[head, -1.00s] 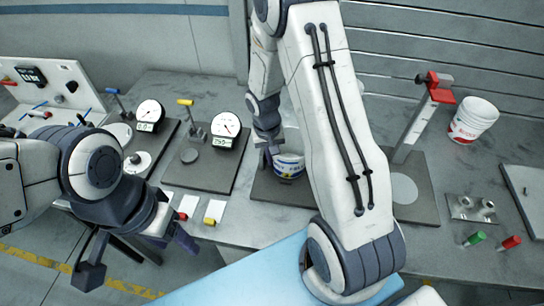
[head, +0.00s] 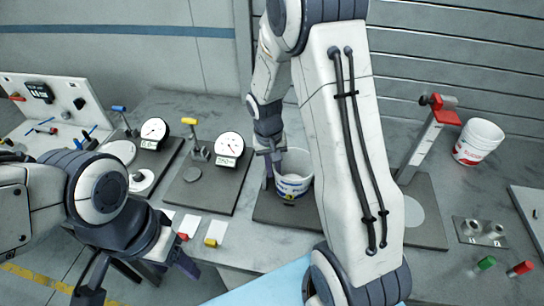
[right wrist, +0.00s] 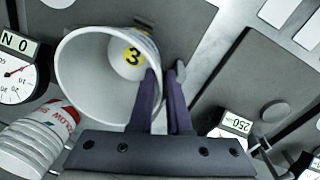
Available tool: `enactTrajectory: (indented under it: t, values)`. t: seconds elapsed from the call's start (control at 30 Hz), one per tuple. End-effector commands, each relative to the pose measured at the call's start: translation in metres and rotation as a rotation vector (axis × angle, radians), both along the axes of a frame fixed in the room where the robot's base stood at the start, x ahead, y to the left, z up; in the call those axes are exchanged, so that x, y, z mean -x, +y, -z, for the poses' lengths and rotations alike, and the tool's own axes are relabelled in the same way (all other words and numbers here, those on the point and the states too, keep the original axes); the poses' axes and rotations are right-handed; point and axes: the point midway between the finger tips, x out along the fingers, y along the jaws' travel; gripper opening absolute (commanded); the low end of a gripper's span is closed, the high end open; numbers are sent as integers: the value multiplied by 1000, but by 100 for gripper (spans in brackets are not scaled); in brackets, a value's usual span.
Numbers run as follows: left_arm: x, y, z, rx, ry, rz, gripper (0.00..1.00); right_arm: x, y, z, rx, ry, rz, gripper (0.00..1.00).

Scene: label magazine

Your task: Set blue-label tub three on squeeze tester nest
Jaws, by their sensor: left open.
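The tub with blue print (head: 293,187) appears upright over a dark plate (head: 270,210) in the head view. I cannot tell whether it touches the plate. In the right wrist view the white tub (right wrist: 90,80) shows its open mouth and a round yellow sticker with a 3. My right gripper (right wrist: 165,75) has one finger inside the tub and one outside, close together on its wall. In the head view my right gripper (head: 268,160) is at the tub's left side. My left gripper (head: 140,278) is open and empty at the lower left.
A red-label tub (head: 478,142) stands at the back right, beside a red-topped post (head: 428,138). Two gauges (head: 229,145) (head: 153,130) on dark plates stand to the left. Another gauge (right wrist: 14,72) shows in the wrist view. Green and red pegs (head: 486,263) lie at the right.

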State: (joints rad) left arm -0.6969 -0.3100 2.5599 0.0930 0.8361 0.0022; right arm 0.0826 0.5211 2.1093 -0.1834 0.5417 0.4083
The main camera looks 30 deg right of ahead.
Motion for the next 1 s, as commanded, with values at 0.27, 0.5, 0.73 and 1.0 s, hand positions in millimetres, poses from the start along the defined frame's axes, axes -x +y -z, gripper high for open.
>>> enactTrajectory:
  t: [0.27,0.5,0.73,1.0]
  values:
    - [0,0,12,0,0,1,61,-2,5,-54,-1,-3,0,15]
    - [0,0,14,0,0,1,61,4,23,-78,-8,-5,-48,15]
    - [0,0,14,0,0,1,61,88,134,-114,-79,-26,-467,15]
    - [0,0,14,0,0,1,61,203,186,-125,-169,-29,-905,15]
